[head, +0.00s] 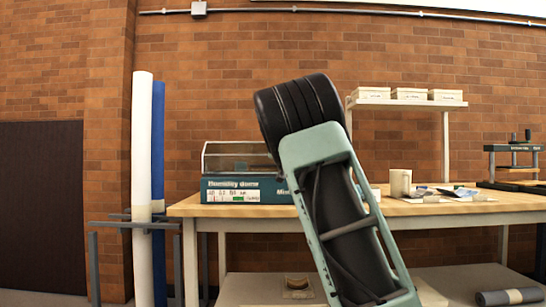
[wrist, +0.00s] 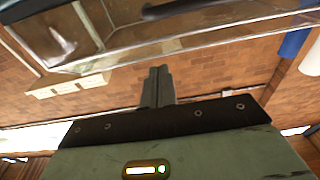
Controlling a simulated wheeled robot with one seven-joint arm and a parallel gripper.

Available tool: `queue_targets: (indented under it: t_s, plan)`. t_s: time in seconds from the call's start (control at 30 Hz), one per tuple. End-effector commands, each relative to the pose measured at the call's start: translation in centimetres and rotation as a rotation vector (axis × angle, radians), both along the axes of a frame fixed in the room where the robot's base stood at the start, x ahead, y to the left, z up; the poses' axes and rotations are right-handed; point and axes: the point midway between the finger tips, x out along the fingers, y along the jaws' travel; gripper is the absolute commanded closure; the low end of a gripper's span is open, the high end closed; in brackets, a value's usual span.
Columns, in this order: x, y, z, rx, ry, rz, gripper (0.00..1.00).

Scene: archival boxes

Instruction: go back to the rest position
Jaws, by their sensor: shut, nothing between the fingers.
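My gripper (wrist: 158,72) shows in the middle of the wrist view, with its two dark fingers together and nothing between them. In the head view my arm rises in front of the workbench (head: 470,207) and hides the gripper. A clear cover edge crosses the upper part of the wrist view, close to the fingers; I cannot tell whether they touch it. The humidity dome (head: 245,190), a clear case on a teal labelled base, stands on the left of the bench, its right end hidden behind my arm.
White boxes (head: 409,94) sit on a wall shelf (head: 420,104). A beige mug-like container (head: 400,183), papers (head: 450,194) and a dark press (head: 513,160) stand on the bench's right. White (head: 141,170) and blue (head: 158,150) rolls stand in a rack at left.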

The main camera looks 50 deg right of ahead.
Motion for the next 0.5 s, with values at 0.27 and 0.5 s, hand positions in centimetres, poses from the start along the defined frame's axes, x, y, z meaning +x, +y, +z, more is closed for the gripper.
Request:
queue_targets:
  t_s: [0.27,0.5]
  plan:
    - [0.0,-0.1,0.1,-0.003,-0.004,-0.001,1.0]
    - [2.5,3.8,-4.5,0.123,0.064,0.078,1.0]
